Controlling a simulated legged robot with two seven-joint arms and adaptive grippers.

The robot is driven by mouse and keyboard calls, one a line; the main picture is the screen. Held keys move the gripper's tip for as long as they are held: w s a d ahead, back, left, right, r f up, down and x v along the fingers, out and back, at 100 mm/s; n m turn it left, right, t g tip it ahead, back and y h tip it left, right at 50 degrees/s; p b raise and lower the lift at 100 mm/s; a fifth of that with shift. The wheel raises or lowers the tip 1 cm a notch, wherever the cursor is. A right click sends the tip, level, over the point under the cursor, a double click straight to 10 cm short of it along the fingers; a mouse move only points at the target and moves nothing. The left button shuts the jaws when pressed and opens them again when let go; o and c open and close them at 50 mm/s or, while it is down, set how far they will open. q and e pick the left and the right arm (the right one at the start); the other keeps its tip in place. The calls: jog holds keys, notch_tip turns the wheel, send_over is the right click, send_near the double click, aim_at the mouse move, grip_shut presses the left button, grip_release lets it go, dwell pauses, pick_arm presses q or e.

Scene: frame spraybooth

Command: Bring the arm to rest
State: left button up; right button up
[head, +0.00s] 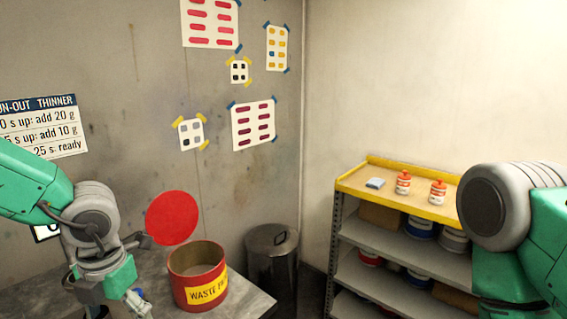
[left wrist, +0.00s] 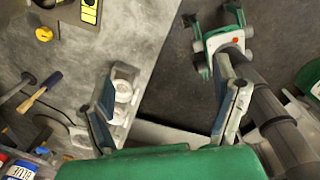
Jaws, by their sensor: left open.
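My left gripper (head: 118,303) hangs low at the left of the head view, in front of the stone-grey bench. In the left wrist view its two fingers (left wrist: 165,112) stand wide apart with nothing gripped between them. A tray (left wrist: 126,90) with white round pieces lies beyond the left finger, on the bench. My right arm (head: 500,210) comes in at the right of the head view, and its gripper is outside the picture. A green and pale jointed part with a dark tube (left wrist: 290,140) shows beyond the right finger; I cannot tell what it belongs to.
A red waste drum (head: 188,290) with its round lid (head: 172,217) raised stands on the bench (head: 240,301) right of my left gripper. A grey bin (head: 272,262) stands behind. A shelf (head: 358,182) with bottles is at right. A wooden-handled tool (left wrist: 40,90) lies on the bench.

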pick_arm(q)
jog(key=s+a+f+m+t+y, duration=0.1)
jog(key=s+f+m, duration=0.1)
jog(key=f+m, duration=0.3)
jog(key=s+a+f+m+y, duration=0.1)
jog(key=s+a+f+m, duration=0.1)
jog(key=f+m, duration=0.4)
jog(key=s+a+f+m+t+y, duration=0.1)
jog(key=s+a+f+m, duration=0.1)
jog(key=f+m, duration=0.4)
jog(key=shift+a+m+t+y, duration=0.25)
jog(key=shift+m+t+y, duration=0.05)
jog(key=shift+m, duration=0.9)
jog(key=s+d+f+m+g+h, duration=0.1)
jog(key=s+d+f+m+h, duration=0.2)
jog(key=s+m, duration=0.5)
jog(key=s+d+f+m+g+h, duration=0.1)
jog(key=s+d+f+m, duration=0.1)
jog(key=s+f+m, duration=0.45)
notch_tip(320, 180, down, 16)
jog(key=s+m+b, duration=0.1)
jog(key=b, duration=1.7)
pick_arm(e)
notch_tip(320, 180, down, 18)
jog(key=shift+w+f, duration=0.25)
jog(key=shift+w, duration=0.15)
pick_arm(q)
jog(key=shift+d+f, duration=0.1)
